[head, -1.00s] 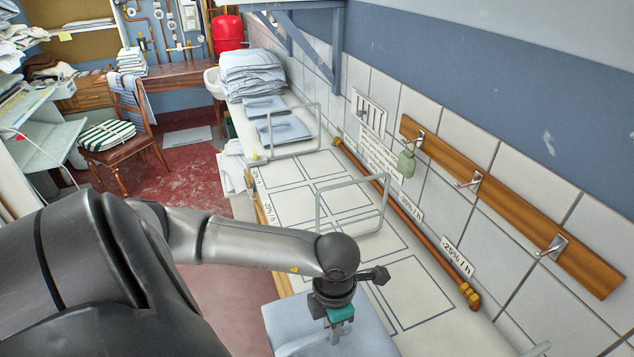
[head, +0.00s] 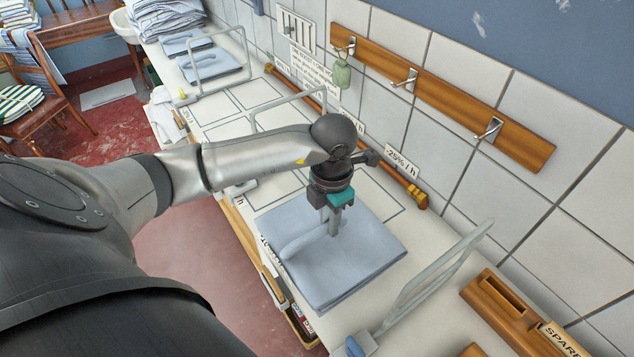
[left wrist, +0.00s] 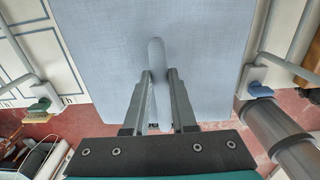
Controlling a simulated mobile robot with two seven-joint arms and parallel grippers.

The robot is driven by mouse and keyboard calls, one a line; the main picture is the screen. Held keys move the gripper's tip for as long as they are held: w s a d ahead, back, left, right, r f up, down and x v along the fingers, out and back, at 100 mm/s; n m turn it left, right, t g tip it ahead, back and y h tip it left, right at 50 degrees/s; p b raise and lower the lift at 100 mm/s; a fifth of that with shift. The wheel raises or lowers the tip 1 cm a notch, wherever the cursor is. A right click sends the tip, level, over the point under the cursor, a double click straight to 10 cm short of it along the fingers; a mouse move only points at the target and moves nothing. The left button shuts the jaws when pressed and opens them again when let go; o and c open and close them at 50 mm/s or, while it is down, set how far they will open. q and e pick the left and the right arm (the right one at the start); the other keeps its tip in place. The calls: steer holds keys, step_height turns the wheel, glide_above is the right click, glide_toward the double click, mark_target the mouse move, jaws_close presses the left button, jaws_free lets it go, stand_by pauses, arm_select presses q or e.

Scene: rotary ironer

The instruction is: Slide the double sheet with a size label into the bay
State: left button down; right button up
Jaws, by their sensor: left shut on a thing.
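A folded light-blue sheet (head: 365,262) is on or just over the white counter, near its front edge. It also fills the middle of the left wrist view (left wrist: 205,50). My left gripper (head: 335,228) points down from above and is shut on the raised rounded ridge on top of the sheet; the left wrist view shows the ridge between the two fingers (left wrist: 158,82). I see no size label on the sheet. Dark rectangles outlined on the counter (head: 232,127) mark bays; the sheet covers part of the nearest outlines. My right gripper is out of view.
Wire hoops stand on the counter, one at the near right (head: 435,275), another behind my left arm (head: 290,103). Two folded blue sheets (head: 210,66) lie farther back. A copper pipe (head: 410,193) and a wooden hook rail (head: 450,95) run along the tiled wall.

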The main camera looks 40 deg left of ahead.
mark_target(363, 210)
arm_select(q)
steer(key=w+b, duration=0.1)
steer(key=w, duration=0.1)
steer(key=w+d+b, duration=0.1)
steer(key=w, duration=0.1)
steer(key=w+d+b, duration=0.1)
steer(key=w, duration=0.1)
steer(key=shift+w+d, duration=0.15)
steer(key=shift+w, duration=0.05)
steer(key=shift+w+d+f+b, duration=0.1)
steer(key=shift+w+f+b, duration=0.15)
steer(key=shift+b, duration=0.25)
steer(key=f+b, duration=0.1)
steer(key=w+f+b, duration=0.1)
steer(key=f+b, duration=0.2)
steer(key=shift+w+d+f+b, duration=0.25)
steer(key=shift+w+f+b, duration=0.1)
steer(key=shift+f+b, duration=0.05)
steer(key=shift+f, duration=0.3)
steer(key=c, duration=0.6)
jaws_free()
steer(key=shift+c, duration=0.2)
